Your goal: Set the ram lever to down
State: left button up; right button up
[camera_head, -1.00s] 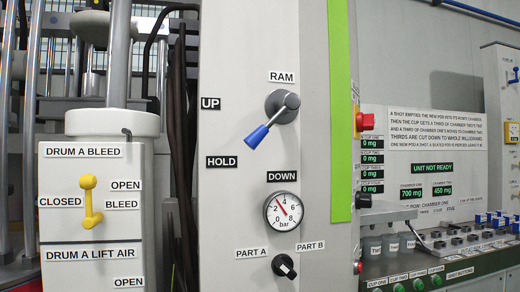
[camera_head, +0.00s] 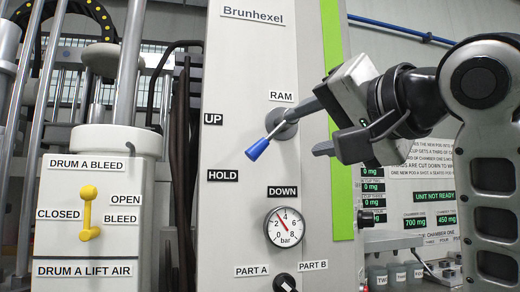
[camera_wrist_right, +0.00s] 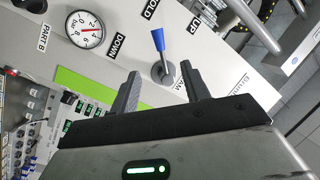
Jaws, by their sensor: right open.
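The ram lever (camera_head: 267,138) is a metal arm with a blue tip on a round pivot below the RAM label (camera_head: 281,96). It points down and left, toward the HOLD label (camera_head: 222,175). The DOWN label (camera_head: 283,191) is below the pivot. My right gripper (camera_head: 306,128) is open at the right of the lever. In the right wrist view the lever (camera_wrist_right: 158,40) stands ahead of my right gripper (camera_wrist_right: 160,83), its pivot appearing between the open fingers. I cannot tell whether a finger touches it. My left gripper is not in view.
A pressure gauge (camera_head: 285,227) and a black PART A / PART B knob (camera_head: 284,283) sit below the lever. A yellow drum A bleed handle (camera_head: 89,212) is at the left. A green strip (camera_head: 333,60) runs along the panel's right edge.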

aim_at(264, 145)
jog(key=p+x, duration=0.1)
jog(key=x, duration=1.2)
jog(key=shift+w+a+p, duration=0.1)
jog(key=shift+p, duration=0.3)
jog(key=shift+w+a+f, duration=0.1)
jog(key=shift+w+a, duration=0.2)
jog(key=shift+w, duration=0.3)
jog(key=shift+c, duration=0.6)
grip_shut()
